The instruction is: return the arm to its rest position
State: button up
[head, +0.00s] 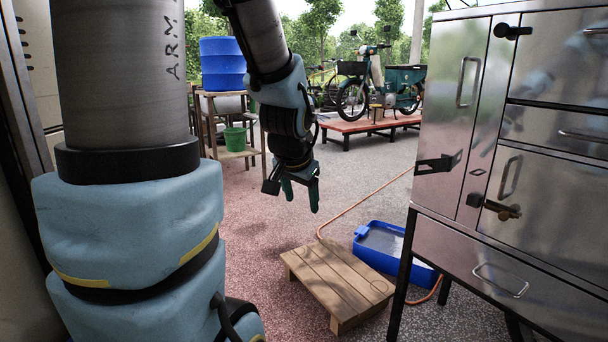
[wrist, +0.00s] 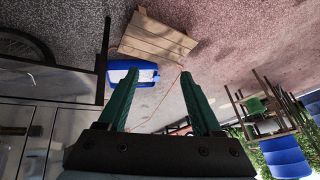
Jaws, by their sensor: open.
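My gripper (head: 301,197) hangs in the air near the middle of the head view, fingers pointing down. In the wrist view its two green fingers (wrist: 159,78) are spread apart with nothing between them. My arm comes down from the top of the head view, and a large grey and light-blue part of it fills the left. The gripper touches nothing that I can see.
A steel cabinet (head: 545,190) stands close on the right. A low wooden platform (head: 335,280) and a blue tray (head: 382,246) lie on the floor ahead, with an orange hose (head: 360,200) nearby. Floor between is free.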

jog(key=s+a+f+n+g+y+p, duration=0.15)
jog(key=s+a+f+n+g, duration=0.35)
jog(key=s, duration=0.5)
notch_tip(320, 180, up, 25)
jog(key=a+p, duration=0.1)
jog(key=p, duration=2.4)
jog(key=shift+w+t, duration=0.3)
jog(key=shift+t, duration=0.1)
jog(key=shift+r+h, duration=0.1)
jog(key=shift+h, duration=0.15)
